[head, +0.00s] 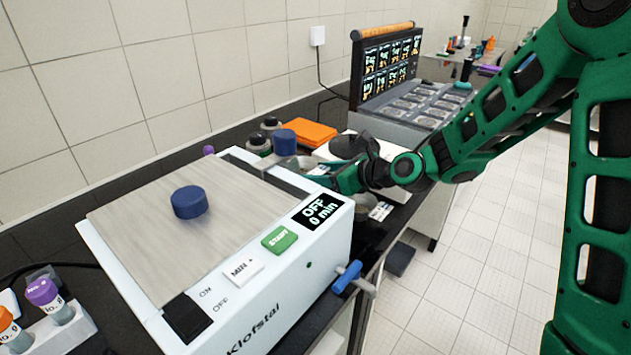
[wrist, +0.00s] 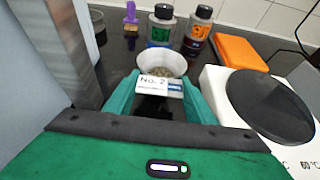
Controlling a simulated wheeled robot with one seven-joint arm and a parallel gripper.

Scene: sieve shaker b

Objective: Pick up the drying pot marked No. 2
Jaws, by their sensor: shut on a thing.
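The drying pot marked No. 2 (wrist: 162,64) is a small white bowl with grainy matter in it. Its white label reading "No. 2" faces my wrist camera. My gripper (wrist: 161,92) has its green fingers on both sides of the pot's label handle and is shut on it. In the head view my gripper (head: 348,180) is low behind the right end of the white shaker machine. The pot is not clear in that view. Whether the pot still touches the bench cannot be told.
The white Klofstal shaker (head: 270,295), with a blue knob on its lid, stands close to my gripper. A hot plate with a dark disc (wrist: 270,104) is close on the right. Bottles (wrist: 160,25) and an orange case (wrist: 243,55) stand behind the pot.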

